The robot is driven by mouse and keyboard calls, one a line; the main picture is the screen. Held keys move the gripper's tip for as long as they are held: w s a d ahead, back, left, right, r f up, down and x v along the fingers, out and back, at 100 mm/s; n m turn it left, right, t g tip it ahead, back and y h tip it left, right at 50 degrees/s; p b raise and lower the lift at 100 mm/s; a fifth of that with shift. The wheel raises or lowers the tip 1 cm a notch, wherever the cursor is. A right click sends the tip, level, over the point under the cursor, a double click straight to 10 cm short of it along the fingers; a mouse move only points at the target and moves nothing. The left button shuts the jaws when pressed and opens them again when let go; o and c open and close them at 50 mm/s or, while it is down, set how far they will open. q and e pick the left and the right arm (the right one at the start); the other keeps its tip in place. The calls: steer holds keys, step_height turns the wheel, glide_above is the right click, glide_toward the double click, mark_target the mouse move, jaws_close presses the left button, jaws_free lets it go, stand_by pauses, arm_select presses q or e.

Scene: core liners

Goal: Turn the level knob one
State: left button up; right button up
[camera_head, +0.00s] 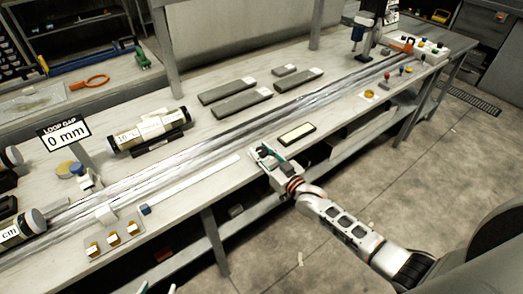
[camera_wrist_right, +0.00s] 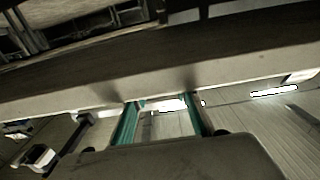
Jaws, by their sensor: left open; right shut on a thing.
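Three brass knobs (camera_head: 113,240) with white labels sit on a grey plate at the near left of the bench; I cannot read which is knob one. My left gripper (camera_head: 157,289) shows only as two green fingertips, open, at the bottom edge, below and right of the knobs. My right gripper (camera_head: 266,156) is at the bench's front edge, well right of the knobs. In the right wrist view its green fingers (camera_wrist_right: 160,115) stand apart at the pale bench edge; what they are shut on is unclear.
A "LOOP GAP 0 mm" sign (camera_head: 66,133) stands behind the knobs. A long clear liner (camera_head: 215,140) runs along the bench. A dark tray with a cream strip (camera_head: 297,133) lies beside my right gripper. A control box (camera_head: 418,47) stands at the far end.

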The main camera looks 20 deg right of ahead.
steer(key=shift+w+r, duration=0.1)
steer(key=shift+r, duration=0.15)
steer(key=o, duration=1.1)
steer(key=shift+f, duration=0.15)
steer(key=shift+s+f, duration=0.1)
steer(key=shift+s, duration=0.25)
steer(key=v, duration=1.1)
steer(key=shift+s+d, duration=0.15)
steer(key=shift+s, duration=0.05)
steer(key=s+a+f+g+h, duration=0.1)
steer(key=s+f+g, duration=0.1)
steer(key=s+f, duration=0.2)
steer(key=s+a+f+g+h, duration=0.1)
steer(key=s+f+g, duration=0.1)
steer(key=s, duration=0.8)
steer(key=s+a+f+g+h, duration=0.1)
steer(key=s+f+g, duration=0.1)
steer(key=s+f, duration=0.3)
steer(key=shift+s+f+n, duration=0.15)
steer(key=shift+s+f, duration=0.05)
steer(key=shift+s, duration=0.4)
steer(key=shift+s+f+n, duration=0.15)
steer(key=shift+s, duration=0.45)
